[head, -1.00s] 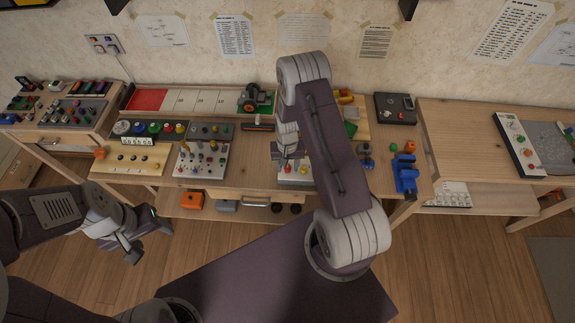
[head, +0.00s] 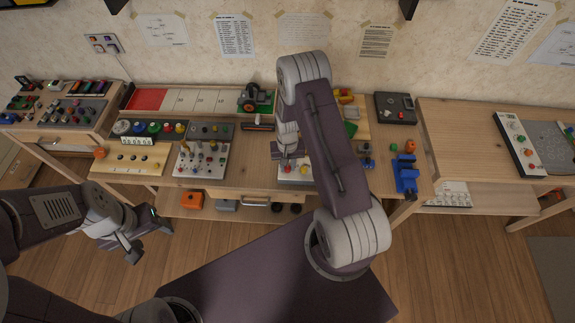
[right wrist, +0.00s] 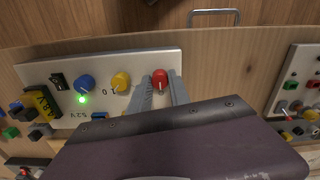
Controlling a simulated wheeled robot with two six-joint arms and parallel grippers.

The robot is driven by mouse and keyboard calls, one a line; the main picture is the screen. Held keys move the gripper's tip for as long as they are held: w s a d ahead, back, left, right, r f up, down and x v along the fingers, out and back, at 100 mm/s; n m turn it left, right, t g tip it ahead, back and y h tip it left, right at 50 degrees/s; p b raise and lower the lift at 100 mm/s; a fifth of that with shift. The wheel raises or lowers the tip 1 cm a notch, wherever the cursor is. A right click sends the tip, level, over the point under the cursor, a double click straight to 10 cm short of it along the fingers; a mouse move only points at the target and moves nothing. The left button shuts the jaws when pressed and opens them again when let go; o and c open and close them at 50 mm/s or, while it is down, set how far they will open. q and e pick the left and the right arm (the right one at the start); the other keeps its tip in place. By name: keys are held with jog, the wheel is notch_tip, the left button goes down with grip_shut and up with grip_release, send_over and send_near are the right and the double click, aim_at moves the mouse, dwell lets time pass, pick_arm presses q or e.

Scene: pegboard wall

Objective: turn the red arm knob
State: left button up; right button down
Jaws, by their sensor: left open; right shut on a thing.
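The red arm knob (right wrist: 160,76) is at the right end of a white panel (right wrist: 112,65) in the right wrist view. A thin pale pointer shows on it. My right gripper (right wrist: 161,88) is shut on this knob, one finger on each side. In the head view the panel (head: 296,179) is partly hidden by my right arm, and my right gripper (head: 287,162) reaches down to it. My left gripper (head: 150,244) is open and empty, in front of the table at lower left.
A yellow knob (right wrist: 120,81) and a blue knob (right wrist: 85,83) sit beside the red one, with a lit green lamp (right wrist: 82,100). A panel with several switches (head: 201,162) stands to the left. A blue vise-like object (head: 405,174) is to the right.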

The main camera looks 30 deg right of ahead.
jog(key=shift+n, duration=0.3)
jog(key=n+b, duration=0.1)
jog(key=n, duration=0.3)
jog(key=shift+n, duration=0.4)
jog(key=n, duration=0.5)
jog(key=shift+n, duration=0.4)
jog(key=shift+n+b, duration=0.3)
jog(key=c, duration=1.2)
grip_release()
jog(key=shift+r, duration=0.15)
